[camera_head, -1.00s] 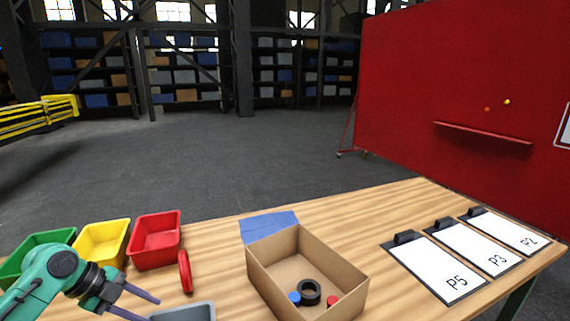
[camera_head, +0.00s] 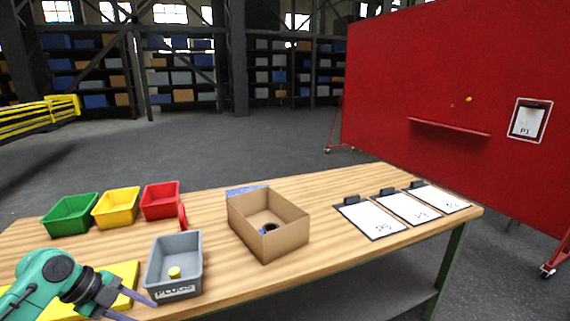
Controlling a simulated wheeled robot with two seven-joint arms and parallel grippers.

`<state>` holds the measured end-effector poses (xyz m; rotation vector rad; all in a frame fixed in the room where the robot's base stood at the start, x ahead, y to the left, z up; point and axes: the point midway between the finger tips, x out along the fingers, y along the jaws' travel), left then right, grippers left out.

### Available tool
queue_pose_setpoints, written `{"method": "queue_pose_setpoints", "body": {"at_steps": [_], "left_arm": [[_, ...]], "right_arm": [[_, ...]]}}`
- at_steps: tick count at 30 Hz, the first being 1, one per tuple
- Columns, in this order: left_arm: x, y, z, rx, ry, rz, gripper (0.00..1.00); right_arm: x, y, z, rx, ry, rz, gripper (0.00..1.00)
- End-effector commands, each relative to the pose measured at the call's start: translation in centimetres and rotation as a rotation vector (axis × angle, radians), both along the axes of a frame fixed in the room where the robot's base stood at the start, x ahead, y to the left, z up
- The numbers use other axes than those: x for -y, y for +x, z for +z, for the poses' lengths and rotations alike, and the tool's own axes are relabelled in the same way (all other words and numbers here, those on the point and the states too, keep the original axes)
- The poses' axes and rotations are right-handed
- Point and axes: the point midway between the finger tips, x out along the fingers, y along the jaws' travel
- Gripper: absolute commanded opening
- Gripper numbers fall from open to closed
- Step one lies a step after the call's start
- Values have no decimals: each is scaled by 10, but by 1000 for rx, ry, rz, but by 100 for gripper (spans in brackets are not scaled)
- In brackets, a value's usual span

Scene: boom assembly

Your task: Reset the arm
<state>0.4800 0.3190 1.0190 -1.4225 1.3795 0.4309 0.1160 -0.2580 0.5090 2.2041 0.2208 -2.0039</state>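My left arm comes in at the lower left. Its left gripper (camera_head: 146,306) is just in front of the grey bin, with its two purple fingers apart and nothing between them. My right arm and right gripper are not in the picture. The wooden table (camera_head: 330,190) lies in front of me. The grey bin (camera_head: 189,271) is labelled PLUGS and holds a yellow piece (camera_head: 174,272). The open cardboard box (camera_head: 285,241) stands mid-table with a black ring (camera_head: 269,228) inside, partly hidden by the box wall.
Green (camera_head: 70,214), yellow (camera_head: 116,207) and red (camera_head: 161,201) bins line the back left. A red ring (camera_head: 182,215) stands by the red bin. Clipboards (camera_head: 371,217) lie at the right. A yellow mat (camera_head: 122,275) lies beside my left arm. A red board (camera_head: 430,80) stands behind.

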Motion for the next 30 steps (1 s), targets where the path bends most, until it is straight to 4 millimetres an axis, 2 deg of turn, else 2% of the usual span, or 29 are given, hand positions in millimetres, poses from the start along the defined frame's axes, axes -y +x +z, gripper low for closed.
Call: {"method": "queue_pose_setpoints", "body": {"at_steps": [8,11,16,20,23,24,26,27,29,30], "left_arm": [[-22,16,-56,-73,-49,270,39],[-33,19,-83,-107,-65,390,39],[-54,15,-147,-182,-85,645,39],[-71,-4,-212,-251,-82,873,39],[-80,-37,-277,-316,-62,1076,39],[-81,-57,-307,-343,-48,1165,39],[-80,-93,-351,-379,-20,1289,39],[-76,-119,-378,-401,2,1362,39],[-65,-162,-414,-430,32,1455,39],[-55,-191,-436,-448,52,1504,39]], "right_arm": [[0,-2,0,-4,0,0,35],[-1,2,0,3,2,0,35],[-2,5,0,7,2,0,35],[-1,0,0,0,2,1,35],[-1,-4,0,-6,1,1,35],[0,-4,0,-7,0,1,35],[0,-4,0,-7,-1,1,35],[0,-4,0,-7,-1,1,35],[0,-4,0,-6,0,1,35],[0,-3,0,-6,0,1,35]]}}
